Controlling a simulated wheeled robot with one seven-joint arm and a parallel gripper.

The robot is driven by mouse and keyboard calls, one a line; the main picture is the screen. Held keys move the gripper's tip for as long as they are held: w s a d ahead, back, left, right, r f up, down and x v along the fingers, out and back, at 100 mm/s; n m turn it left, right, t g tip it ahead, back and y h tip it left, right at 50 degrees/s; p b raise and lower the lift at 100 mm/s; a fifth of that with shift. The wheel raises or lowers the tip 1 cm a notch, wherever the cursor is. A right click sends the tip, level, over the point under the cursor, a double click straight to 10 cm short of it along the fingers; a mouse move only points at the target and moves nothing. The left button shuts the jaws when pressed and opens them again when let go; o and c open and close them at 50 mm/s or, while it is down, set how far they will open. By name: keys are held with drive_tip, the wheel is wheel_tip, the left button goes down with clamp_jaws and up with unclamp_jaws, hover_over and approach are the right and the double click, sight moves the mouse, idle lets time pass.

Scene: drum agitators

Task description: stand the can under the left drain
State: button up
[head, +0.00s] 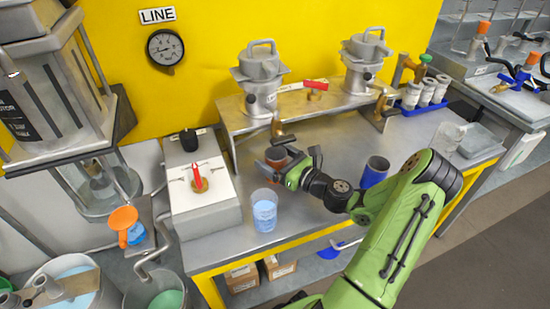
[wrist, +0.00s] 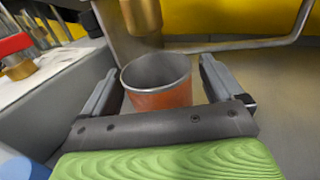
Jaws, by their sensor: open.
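An orange-red metal can (head: 276,155) stands upright on the steel bench, below the brass drain (head: 279,128) of the left drum (head: 260,78). In the wrist view, the can (wrist: 160,84) shows its open rim, and the brass drain (wrist: 141,15) hangs just behind and above it. I cannot tell whether the outlet is exactly over the can's mouth. My gripper (head: 291,164) is low at the bench; in the wrist view, its fingers (wrist: 157,75) are apart, one on each side of the can, with gaps visible. The can's lower part is hidden by the gripper body.
A blue can (head: 375,172) stands right of my gripper, near my arm. A clear cup of blue liquid (head: 264,210) stands at the front left, beside a white-topped box with a red valve (head: 198,180). The right drum (head: 365,52) has its own drain (head: 382,105).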

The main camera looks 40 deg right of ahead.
drive_tip(key=p+v, duration=0.2)
drive_tip(key=v, duration=1)
drive_tip(key=shift+r, duration=0.15)
